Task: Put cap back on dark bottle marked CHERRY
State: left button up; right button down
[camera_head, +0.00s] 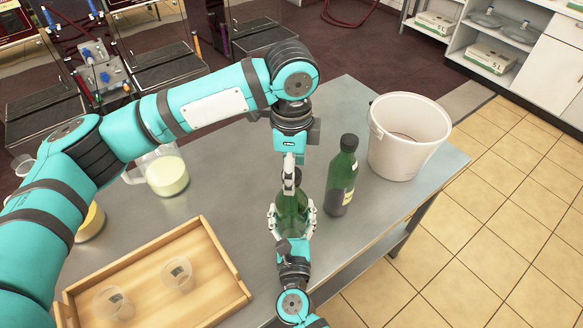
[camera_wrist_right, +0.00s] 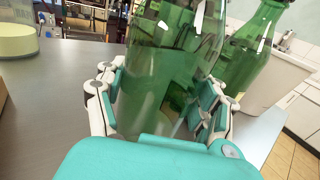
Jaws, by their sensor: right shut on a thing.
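A green glass bottle (camera_head: 291,208) stands upright near the middle of the table. My right gripper (camera_head: 291,220) is shut around its body from the near side. The right wrist view shows this bottle (camera_wrist_right: 170,75) between the fingers. My left gripper (camera_head: 289,178) points down at the bottle's top, and its fingers hide the neck and mouth. I cannot tell whether it holds a cap. A second green bottle (camera_head: 341,177) with dark contents, a label and a dark top stands upright just to the right; it also shows in the right wrist view (camera_wrist_right: 245,50). No CHERRY lettering is legible.
A white bucket (camera_head: 408,137) stands right of the bottles. A wooden tray (camera_head: 225,262) with two clear cups is at the front left. A jug with pale contents (camera_head: 166,174) stands behind the tray. The table's right edge (camera_head: 412,212) is close to the second bottle.

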pick_arm(q)
notch_tip(320, 180, up, 4)
jog(key=shift+r, duration=0.2)
jog(key=shift+c, duration=0.2)
notch_tip(320, 180, up, 2)
jog(key=n, duration=0.4)
jog(key=shift+n, duration=0.4)
jog(key=n, duration=0.2)
jog(key=r+n, duration=0.1)
jog(key=shift+r+n, duration=0.25)
jog(key=shift+n, duration=0.15)
jog(key=shift+f, duration=4.05)
